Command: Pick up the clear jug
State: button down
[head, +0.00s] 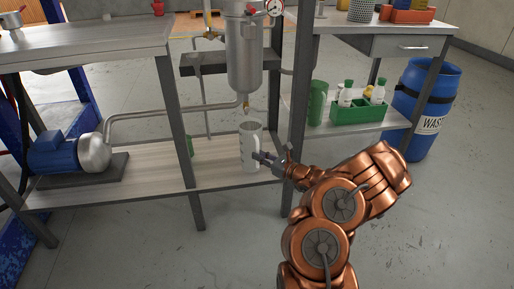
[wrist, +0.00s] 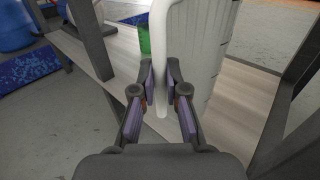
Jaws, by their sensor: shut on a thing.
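The clear jug (head: 249,150) looks whitish and translucent, with markings on its side. It stands upright on or just above the low wooden shelf, below the spout of the steel vessel. In the wrist view the jug's body (wrist: 203,50) is at upper middle right, and its pale handle (wrist: 163,70) runs down between my fingers. My gripper (head: 262,157) reaches it from the right in the head view. In the wrist view my gripper (wrist: 163,85) is shut on the handle. I cannot tell whether the jug's base touches the shelf.
The steel vessel (head: 244,55) with its spout hangs close above the jug. A frame post (head: 299,85) stands just right of it. A blue pump (head: 58,152) sits on the low shelf (head: 150,183). A green caddy (head: 358,113) with bottles and a blue waste drum (head: 428,105) are at right.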

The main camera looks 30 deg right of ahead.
jog(key=s+a+p, duration=0.3)
jog(key=s+a, duration=0.2)
jog(key=s, duration=0.6)
jog(key=shift+s+p, duration=0.25)
jog(key=shift+p, duration=0.05)
jog(key=shift+r, duration=0.1)
